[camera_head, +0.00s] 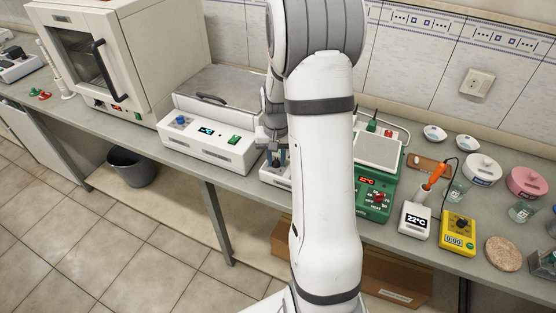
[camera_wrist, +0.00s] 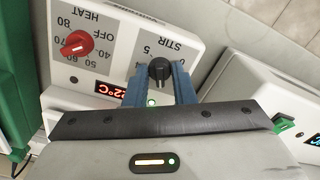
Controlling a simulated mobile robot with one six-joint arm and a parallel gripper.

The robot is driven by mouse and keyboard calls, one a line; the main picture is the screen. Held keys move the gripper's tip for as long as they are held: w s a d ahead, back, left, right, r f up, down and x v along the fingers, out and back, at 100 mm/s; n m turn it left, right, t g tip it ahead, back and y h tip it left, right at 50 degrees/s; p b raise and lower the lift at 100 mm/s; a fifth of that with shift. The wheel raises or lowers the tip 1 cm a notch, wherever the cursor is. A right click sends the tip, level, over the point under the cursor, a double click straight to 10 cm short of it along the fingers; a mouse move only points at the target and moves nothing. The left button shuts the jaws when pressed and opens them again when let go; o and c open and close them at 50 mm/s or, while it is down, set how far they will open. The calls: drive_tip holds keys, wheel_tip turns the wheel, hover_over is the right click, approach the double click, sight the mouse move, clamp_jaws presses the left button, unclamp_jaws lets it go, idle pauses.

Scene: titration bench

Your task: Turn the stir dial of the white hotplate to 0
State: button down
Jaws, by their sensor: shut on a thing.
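The white hotplate (camera_wrist: 118,62) shows upside down in the wrist view. Its black stir dial (camera_wrist: 159,69) sits under the word STIR, between the two blue fingers of my gripper (camera_wrist: 160,82), which is shut on it. A few scale marks show beside the dial, but the fingers hide part of the scale and I cannot read the setting. The red heat dial (camera_wrist: 76,45) is to the left, apart from the fingers. The display (camera_wrist: 113,90) is lit red. In the head view my arm hides most of the hotplate (camera_head: 272,175); my gripper (camera_head: 277,157) is at its front.
A green hotplate (camera_head: 374,202) stands just to the right, and a white bath unit (camera_head: 210,148) with a blue knob to the left. Farther right are a white meter (camera_head: 416,220), a yellow timer (camera_head: 458,233) and several small vessels. The bench's front edge is close.

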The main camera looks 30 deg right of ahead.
drive_tip(key=n+b, duration=0.2)
drive_tip(key=n, duration=0.3)
drive_tip(key=shift+f+n, duration=0.1)
drive_tip(key=shift+n, duration=0.2)
drive_tip(key=n+b, duration=0.1)
drive_tip(key=n, duration=0.3)
drive_tip(key=n+b, duration=0.1)
drive_tip(key=n, duration=0.4)
drive_tip(key=n+b, duration=0.1)
drive_tip(key=n, duration=0.3)
drive_tip(key=shift+d+n, duration=0.1)
drive_tip(key=shift+n, duration=0.3)
drive_tip(key=c, duration=1.2)
unclamp_jaws()
drive_tip(key=shift+c, duration=0.2)
